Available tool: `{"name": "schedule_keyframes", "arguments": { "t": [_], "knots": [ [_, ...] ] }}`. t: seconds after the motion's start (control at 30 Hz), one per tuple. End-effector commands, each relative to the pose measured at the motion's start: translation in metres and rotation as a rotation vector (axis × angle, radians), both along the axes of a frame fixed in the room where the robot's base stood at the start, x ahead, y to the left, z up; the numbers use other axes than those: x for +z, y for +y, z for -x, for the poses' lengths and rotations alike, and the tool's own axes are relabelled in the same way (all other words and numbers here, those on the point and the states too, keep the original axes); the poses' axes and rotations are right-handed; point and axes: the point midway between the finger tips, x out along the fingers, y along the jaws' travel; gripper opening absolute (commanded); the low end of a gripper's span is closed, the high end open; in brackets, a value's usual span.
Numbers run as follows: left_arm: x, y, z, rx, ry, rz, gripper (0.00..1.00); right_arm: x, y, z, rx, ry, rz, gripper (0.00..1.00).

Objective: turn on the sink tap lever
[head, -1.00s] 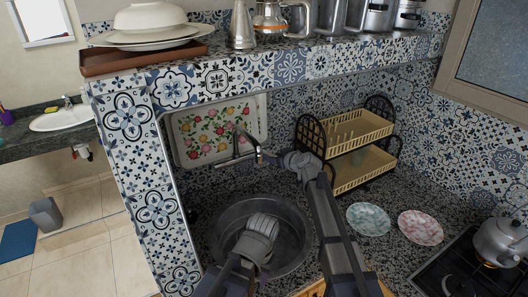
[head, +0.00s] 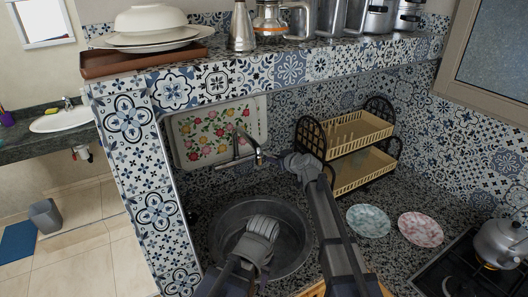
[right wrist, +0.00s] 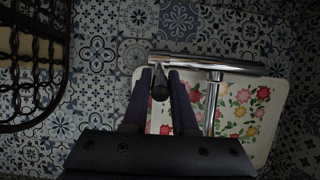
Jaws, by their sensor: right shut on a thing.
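The chrome sink tap (head: 240,147) stands out over the round metal sink bowl (head: 214,238), in front of a floral tray. It also shows in the right wrist view (right wrist: 225,66). My right gripper (head: 267,158) is at the tap's near end. In the right wrist view its two dark fingers (right wrist: 160,88) are on either side of the dark, rounded tap lever (right wrist: 159,82), shut on it. My left gripper (head: 262,228) is over the sink bowl, apart from the tap. Its fingers are hidden. No water shows from the tap.
A two-tier dish rack (head: 362,135) stands right of the tap. Two plates, one blue-green (head: 368,220) and one pink (head: 421,229), lie on the granite counter. A kettle (head: 499,243) is on the stove at right. A tiled shelf with pots runs above, and a tiled pillar (head: 150,180) stands left.

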Motion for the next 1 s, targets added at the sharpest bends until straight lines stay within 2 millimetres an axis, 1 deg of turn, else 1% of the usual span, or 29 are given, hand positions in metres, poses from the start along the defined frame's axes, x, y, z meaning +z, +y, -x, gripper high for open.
{"name": "schedule_keyframes", "arguments": {
  "t": [0.67,0.7,0.93,1.0],
  "knots": [
    [0.029,0.000,0.000,0.000,0.000,0.000,0.50,0.029,0.009,-0.014,-0.002,-0.003,-0.002,0.00],
    [0.026,0.000,0.000,0.000,0.000,0.000,0.50,0.027,0.008,-0.014,-0.002,-0.003,-0.002,0.31],
    [0.025,0.000,0.000,0.000,0.000,0.000,0.50,0.026,0.008,-0.013,-0.001,-0.002,-0.002,0.56],
    [0.025,0.000,0.000,0.000,0.000,0.000,0.50,0.026,0.008,-0.013,-0.001,-0.001,-0.001,0.56]
  ]
}}
